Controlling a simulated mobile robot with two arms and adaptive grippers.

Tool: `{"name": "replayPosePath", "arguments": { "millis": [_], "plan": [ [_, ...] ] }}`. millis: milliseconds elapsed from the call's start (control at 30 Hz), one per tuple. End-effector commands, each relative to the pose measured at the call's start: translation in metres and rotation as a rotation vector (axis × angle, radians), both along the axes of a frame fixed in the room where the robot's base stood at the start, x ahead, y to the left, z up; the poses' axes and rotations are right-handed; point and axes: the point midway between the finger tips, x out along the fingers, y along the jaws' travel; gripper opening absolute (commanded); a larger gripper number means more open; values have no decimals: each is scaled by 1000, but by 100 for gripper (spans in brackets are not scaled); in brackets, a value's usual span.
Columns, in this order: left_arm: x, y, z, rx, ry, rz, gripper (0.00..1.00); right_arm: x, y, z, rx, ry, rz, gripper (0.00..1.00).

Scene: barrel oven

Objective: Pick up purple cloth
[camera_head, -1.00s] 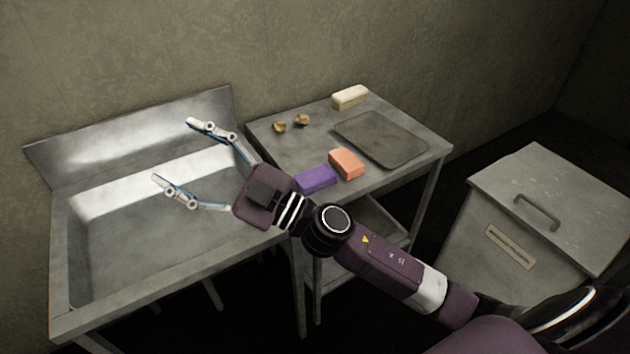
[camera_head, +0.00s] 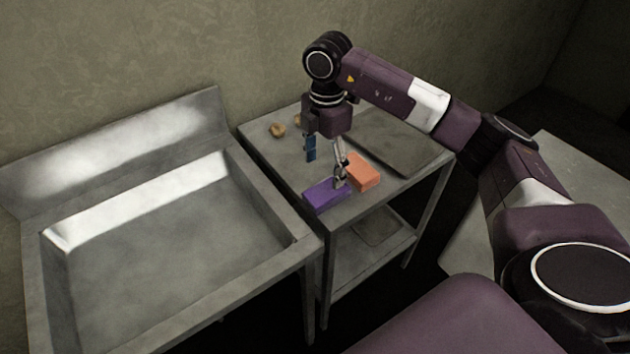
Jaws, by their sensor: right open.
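The purple cloth (camera_head: 324,195) is a folded block lying at the near left corner of the metal side table. My right gripper (camera_head: 325,172) points down over the table with its fingers spread apart. One finger reaches down at the far right end of the purple cloth, beside the orange block; I cannot tell if it touches. The other finger is farther back and left, above the tabletop behind the cloth. Nothing is held between the fingers. My left gripper is not in view.
An orange block (camera_head: 362,174) lies right next to the purple cloth. A flat metal tray (camera_head: 405,148) lies behind it, partly hidden by my arm. A small brown lump (camera_head: 277,130) sits at the back left. A wide metal sink (camera_head: 165,245) stands left, empty.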

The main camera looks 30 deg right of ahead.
Motion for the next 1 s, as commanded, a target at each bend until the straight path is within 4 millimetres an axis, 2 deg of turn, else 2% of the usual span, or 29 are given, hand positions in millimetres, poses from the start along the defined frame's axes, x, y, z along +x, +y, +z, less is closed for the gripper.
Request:
{"name": "replayPosePath", "arguments": {
  "millis": [67,133,300,433,600,767,867,1000],
  "plan": [
    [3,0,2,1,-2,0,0,-2,-4,-5,-12,8,-9,67],
    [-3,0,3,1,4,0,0,-2,-4,-13,-11,8,-9,67],
    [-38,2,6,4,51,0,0,-4,-3,-32,-9,9,-6,67],
    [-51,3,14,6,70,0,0,-7,-2,-51,-8,8,-6,67],
    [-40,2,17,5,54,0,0,-6,-1,-72,-6,6,-4,67],
    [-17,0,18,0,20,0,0,-6,-1,-77,-6,5,-3,67],
    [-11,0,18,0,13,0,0,-6,-1,-76,-6,5,-3,67],
    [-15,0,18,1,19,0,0,-6,-1,-76,-6,4,-3,53]
  ]
}}
